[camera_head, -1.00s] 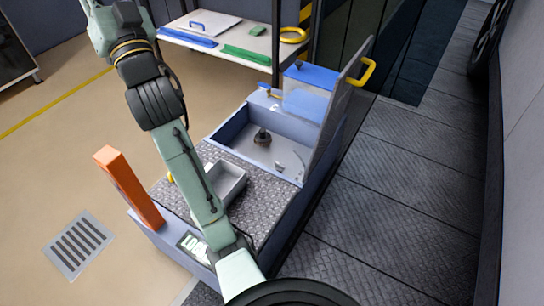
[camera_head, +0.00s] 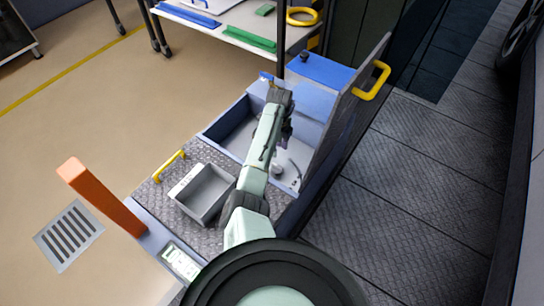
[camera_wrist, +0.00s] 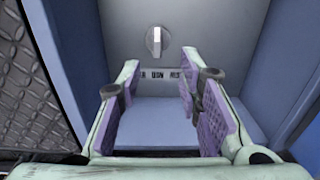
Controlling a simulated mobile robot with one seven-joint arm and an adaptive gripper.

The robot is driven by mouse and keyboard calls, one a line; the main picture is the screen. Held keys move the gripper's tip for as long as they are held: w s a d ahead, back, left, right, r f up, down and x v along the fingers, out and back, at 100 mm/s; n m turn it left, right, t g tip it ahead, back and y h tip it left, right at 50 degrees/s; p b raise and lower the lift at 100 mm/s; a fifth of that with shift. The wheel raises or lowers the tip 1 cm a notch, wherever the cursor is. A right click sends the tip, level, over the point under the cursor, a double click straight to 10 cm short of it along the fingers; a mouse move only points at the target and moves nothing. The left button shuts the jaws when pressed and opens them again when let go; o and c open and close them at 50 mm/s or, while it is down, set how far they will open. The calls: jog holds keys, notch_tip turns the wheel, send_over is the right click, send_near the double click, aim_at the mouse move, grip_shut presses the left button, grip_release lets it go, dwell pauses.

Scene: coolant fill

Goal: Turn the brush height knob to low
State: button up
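In the wrist view a round grey knob (camera_wrist: 154,43) with an upright white bar is on the compartment's grey wall. A pale label strip (camera_wrist: 162,75) with dark lettering sits just below it, too small to read surely. My gripper (camera_wrist: 160,88) is open and empty, its purple-padded fingers on either side of the view's middle, below the knob and apart from it. In the head view my gripper (camera_head: 281,105) reaches into the open compartment (camera_head: 226,128) of the machine.
The raised lid (camera_head: 350,90) with a yellow handle (camera_head: 373,83) stands right of the compartment. A grey tray (camera_head: 205,193) sits on the textured deck. An orange post (camera_head: 100,195) rises at the left corner. A workbench (camera_head: 235,20) stands behind.

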aim_at(278, 166)
notch_tip(278, 166, down, 11)
jog(key=shift+s+r+b, duration=0.1)
jog(key=shift+s+b, duration=0.05)
jog(key=shift+b, duration=0.65)
jog(key=shift+c, duration=0.2)
grip_shut()
